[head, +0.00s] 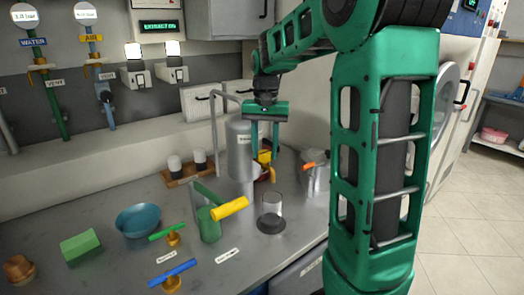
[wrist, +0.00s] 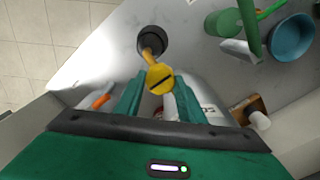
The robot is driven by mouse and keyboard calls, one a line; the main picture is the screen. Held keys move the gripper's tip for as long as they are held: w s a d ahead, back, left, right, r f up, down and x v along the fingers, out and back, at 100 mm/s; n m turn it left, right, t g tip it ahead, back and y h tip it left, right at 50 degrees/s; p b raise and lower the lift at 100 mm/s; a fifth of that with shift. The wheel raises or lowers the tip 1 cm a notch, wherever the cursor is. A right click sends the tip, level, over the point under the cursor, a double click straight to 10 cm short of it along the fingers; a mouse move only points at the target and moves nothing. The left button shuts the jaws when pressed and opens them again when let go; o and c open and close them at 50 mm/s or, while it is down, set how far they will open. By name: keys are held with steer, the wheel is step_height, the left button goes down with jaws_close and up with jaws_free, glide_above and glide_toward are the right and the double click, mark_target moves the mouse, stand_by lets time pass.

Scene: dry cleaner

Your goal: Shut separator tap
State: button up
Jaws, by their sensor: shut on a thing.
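The separator is a grey metal tank (head: 239,150) at the back of the counter. Its yellow tap (head: 265,157) is on its right side, with the spout hanging down. My gripper (head: 264,150) reaches down from above, its two green fingers around the tap's handle. In the wrist view the round yellow tap head (wrist: 160,79), with a dark slot across it, sits between the fingertips (wrist: 158,88). The spout points over a dark round vessel or pad. A clear glass (head: 271,204) stands on a dark disc below and in front of the tap. The fingers hide part of the handle.
A metal pot (head: 315,180) with an orange handle stands to the right. Small valves line the wall.

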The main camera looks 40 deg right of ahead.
mark_target(264, 152)
steer(key=shift+w+r, duration=0.1)
steer(key=shift+w, duration=0.05)
steer(key=o, duration=1)
steer(key=shift+o, duration=0.2)
step_height(264, 152, up, 11)
steer(key=shift+f, duration=0.2)
